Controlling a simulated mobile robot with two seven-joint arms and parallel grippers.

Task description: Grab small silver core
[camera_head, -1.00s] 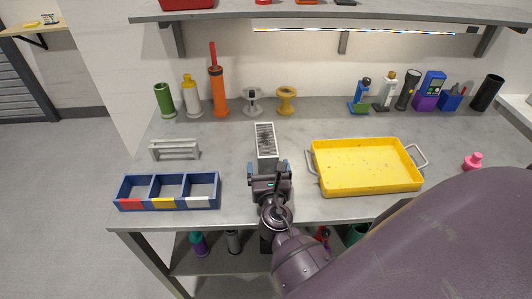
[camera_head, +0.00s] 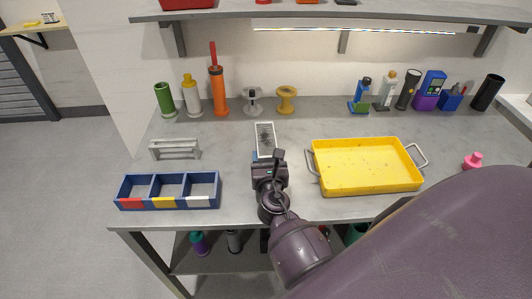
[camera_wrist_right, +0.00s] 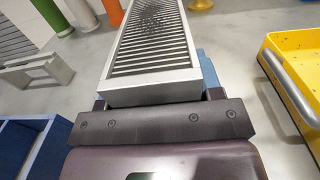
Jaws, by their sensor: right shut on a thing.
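The small silver core (camera_head: 265,135) is a narrow rectangular block with a pale metal frame and a dark finned face. It is near the middle of the workbench, pointing away from me. My right gripper (camera_head: 266,157) is shut on its near end. In the right wrist view, the core (camera_wrist_right: 155,45) extends straight out from the gripper, with a blue fingertip showing along its right side. The gripper body hides the core's near lower part, and I cannot tell whether the core is clear of the bench. My left gripper is not in view.
A yellow tray (camera_head: 367,190) lies to the right, and a blue three-compartment bin (camera_head: 134,208) to the left. A grey rack (camera_head: 175,154) stands behind the bin. Bottles and spools, including a yellow spool (camera_head: 286,100), line the back. A shelf (camera_head: 390,13) hangs above.

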